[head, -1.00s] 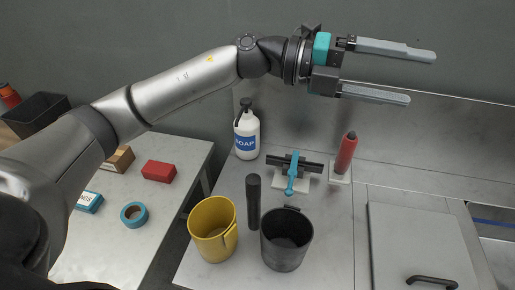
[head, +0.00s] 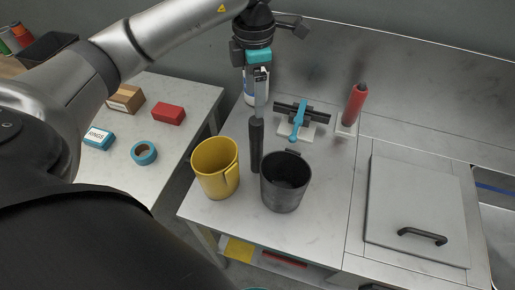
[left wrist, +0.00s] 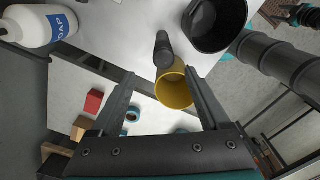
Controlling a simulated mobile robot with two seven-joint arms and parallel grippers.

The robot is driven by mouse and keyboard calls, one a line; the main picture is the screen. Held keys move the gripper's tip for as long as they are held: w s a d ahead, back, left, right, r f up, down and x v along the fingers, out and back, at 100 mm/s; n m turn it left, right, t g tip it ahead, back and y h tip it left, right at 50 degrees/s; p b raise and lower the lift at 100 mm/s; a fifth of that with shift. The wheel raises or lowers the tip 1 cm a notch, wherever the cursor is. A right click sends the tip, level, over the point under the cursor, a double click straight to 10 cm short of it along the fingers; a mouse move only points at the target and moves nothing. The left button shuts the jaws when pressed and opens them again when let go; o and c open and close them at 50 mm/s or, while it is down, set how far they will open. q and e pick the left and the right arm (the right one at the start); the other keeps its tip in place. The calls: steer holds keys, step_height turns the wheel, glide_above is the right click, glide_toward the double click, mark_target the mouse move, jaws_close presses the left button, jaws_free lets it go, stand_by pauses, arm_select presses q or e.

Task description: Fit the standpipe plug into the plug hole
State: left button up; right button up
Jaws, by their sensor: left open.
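A dark upright cylinder (head: 256,148), which looks like the standpipe plug, stands on the steel counter between a yellow jug and a dark bucket. My left gripper (head: 260,112) points down at its top in the head view. In the left wrist view the left gripper (left wrist: 160,78) has its fingers spread wide, with nothing held. The cylinder (left wrist: 163,48) shows just beyond the fingertips, near the middle between them. In that view, dark and teal arm parts at the upper right seem to be mine; right fingers cannot be made out. I cannot identify a plug hole.
The yellow jug (head: 216,168) and dark bucket (head: 286,182) stand close beside the cylinder. Behind are a soap bottle (head: 249,96), a blue-handled fixture (head: 298,120) and a red cylinder (head: 355,104). A lidded panel (head: 418,208) is at right. A side table (head: 180,92) is at left.

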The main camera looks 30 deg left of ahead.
mark_target(256, 138)
arm_select(q)
step_height(256, 138, down, 9)
steer(key=shift+r, duration=0.1)
steer(key=shift+s+d+f+p, duration=0.1)
steer(key=shift+d+f+p, duration=0.1)
steer(key=shift+f, duration=1.2)
steer(key=shift+s+d+f+p, duration=0.1)
steer(key=shift+f+p, duration=0.1)
steer(key=shift+f, duration=1.15)
jaws_close()
